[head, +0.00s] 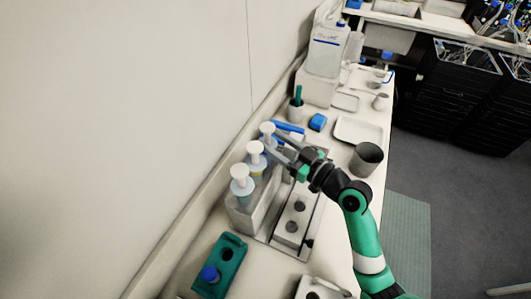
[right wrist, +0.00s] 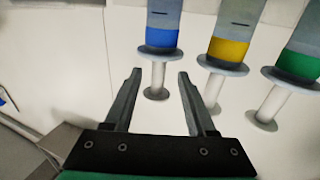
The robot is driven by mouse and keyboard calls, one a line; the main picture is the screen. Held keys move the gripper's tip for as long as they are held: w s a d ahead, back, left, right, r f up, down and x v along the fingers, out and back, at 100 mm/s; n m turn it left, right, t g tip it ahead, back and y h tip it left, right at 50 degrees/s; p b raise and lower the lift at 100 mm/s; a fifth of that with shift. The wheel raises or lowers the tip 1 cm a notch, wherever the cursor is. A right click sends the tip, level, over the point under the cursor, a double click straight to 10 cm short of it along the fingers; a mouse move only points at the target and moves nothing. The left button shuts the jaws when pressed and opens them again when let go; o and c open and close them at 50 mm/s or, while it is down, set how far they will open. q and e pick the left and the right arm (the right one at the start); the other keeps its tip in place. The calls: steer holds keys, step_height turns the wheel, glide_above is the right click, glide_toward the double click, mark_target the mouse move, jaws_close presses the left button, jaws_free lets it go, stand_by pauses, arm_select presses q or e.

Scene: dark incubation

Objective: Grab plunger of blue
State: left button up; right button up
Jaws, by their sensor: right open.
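The blue syringe (right wrist: 163,32) has a pale plunger (right wrist: 157,76) with a round end flange. In the right wrist view the plunger appears between the open, separated fingers of my right gripper (right wrist: 160,73), with a visible gap on each side. In the head view my right gripper (head: 277,144) reaches from the right to the farthest white plunger top (head: 267,128) of a row of three. The yellow syringe (right wrist: 228,45) and green syringe (right wrist: 301,62) are to the right of the blue one in the wrist view. My left gripper is not in view.
A grey holder (head: 240,222) bears the syringes by the wall. A metal rack (head: 283,252) stands beside it. A teal block (head: 219,270) lies nearer.

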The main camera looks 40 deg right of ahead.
steer(key=shift+w+r, duration=0.15)
steer(key=shift+w, duration=2.85)
jaws_close()
